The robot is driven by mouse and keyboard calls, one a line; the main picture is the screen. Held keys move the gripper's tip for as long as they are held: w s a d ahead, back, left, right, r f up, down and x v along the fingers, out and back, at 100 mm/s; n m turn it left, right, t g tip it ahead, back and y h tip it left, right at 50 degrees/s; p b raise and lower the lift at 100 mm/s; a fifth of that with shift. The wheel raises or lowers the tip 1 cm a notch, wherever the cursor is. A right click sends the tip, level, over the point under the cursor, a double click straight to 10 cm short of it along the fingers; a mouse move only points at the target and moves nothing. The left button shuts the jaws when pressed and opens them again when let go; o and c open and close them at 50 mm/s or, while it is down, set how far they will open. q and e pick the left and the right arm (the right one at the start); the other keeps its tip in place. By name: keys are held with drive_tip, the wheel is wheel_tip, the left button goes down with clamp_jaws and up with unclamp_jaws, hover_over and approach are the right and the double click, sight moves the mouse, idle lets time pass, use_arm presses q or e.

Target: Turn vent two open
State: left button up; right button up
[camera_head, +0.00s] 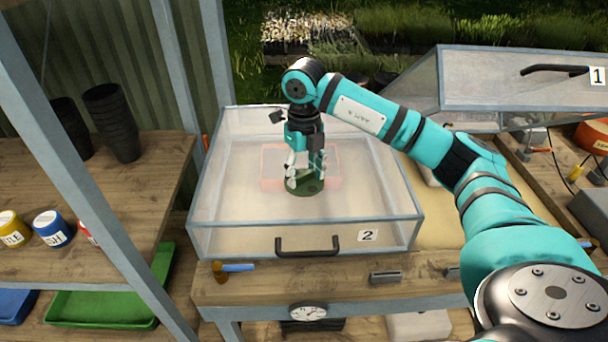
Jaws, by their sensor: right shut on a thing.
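Vent two (306,190) is a dark green round disc on top of the clear box lid marked 2 (235,130). My right gripper (304,173) points down over it, with its fingers closed on the vent's raised middle. The fingers and the arm hide part of the vent, and I cannot tell how far it is turned. The lid lies shut, with a black handle (307,247) at its front. My left gripper is not in view.
A second clear lid marked 1 (470,80) stands tilted up at the right. Black pots (112,120) and small paint-like tubs (52,229) stand on the left wooden bench. A blue-handled tool (238,267) and a round dial (308,312) are at the front.

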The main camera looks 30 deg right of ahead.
sight(304, 174)
drive_tip(key=n+b, duration=0.1)
drive_tip(key=n, duration=0.5)
drive_tip(key=shift+b, duration=0.4)
drive_tip(key=n+b, duration=0.1)
drive_tip(key=n, duration=0.4)
drive_tip(key=shift+r, duration=0.1)
drive_tip(key=o, duration=1.2)
wheel_tip(304, 174, up, 12)
drive_tip(key=shift+f, duration=0.1)
idle(0.4)
